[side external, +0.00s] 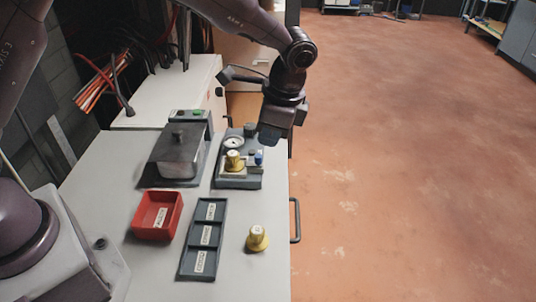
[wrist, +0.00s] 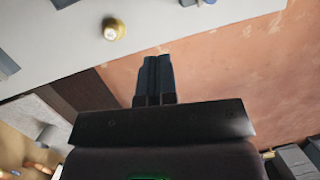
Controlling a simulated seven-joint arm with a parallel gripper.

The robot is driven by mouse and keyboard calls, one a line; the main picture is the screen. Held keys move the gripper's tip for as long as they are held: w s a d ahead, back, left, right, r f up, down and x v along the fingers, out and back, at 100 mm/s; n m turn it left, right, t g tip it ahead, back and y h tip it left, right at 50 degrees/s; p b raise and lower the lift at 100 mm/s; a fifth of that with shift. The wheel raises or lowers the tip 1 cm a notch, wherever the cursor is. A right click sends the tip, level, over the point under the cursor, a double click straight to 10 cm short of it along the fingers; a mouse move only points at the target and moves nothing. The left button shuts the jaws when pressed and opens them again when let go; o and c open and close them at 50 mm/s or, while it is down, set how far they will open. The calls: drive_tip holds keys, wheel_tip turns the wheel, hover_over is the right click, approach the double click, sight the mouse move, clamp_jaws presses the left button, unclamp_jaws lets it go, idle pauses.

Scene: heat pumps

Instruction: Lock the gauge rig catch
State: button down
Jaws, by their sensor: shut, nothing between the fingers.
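The gauge rig (side external: 226,181) stands on the bench near its right edge in the side view, a dark grey base with a round white gauge (side external: 233,142), a yellow knob (side external: 234,160) and a small blue part (side external: 259,158) at its right. Which part is the catch, and whether it is locked, I cannot tell. My gripper (side external: 269,138) is just above and behind the rig's right side in that view, seemingly apart from it. In the wrist view my gripper (wrist: 158,62) shows its two dark fingers shut together, empty, over the bench edge and floor.
A loose yellow knob (side external: 257,239), also in the wrist view (wrist: 113,28), stands on the bench. A red bin (side external: 136,223), a labelled three-slot tray (side external: 183,264) and a grey metal cover (side external: 172,160) stand left. A bar handle (side external: 295,220) sticks out from the bench edge.

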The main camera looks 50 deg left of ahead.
sight(262, 166)
drive_tip(key=w+d+f+m+y, duration=0.1)
drive_tip(key=w+f+m+y, duration=0.1)
drive_tip(key=w+f+m, duration=0.3)
drive_tip(key=shift+m, duration=0.5)
drive_tip(key=x, duration=0.3)
drive_tip(key=w+x, duration=0.1)
drive_tip(key=x, duration=0.3)
drive_tip(key=shift+w+a, duration=0.1)
drive_tip(key=shift+w, duration=0.1)
drive_tip(key=a, duration=0.3)
drive_tip(key=shift+s+f, duration=0.2)
drive_tip(key=shift+f, duration=0.1)
drive_tip(key=shift+a, duration=0.6)
drive_tip(key=shift+s, duration=0.1)
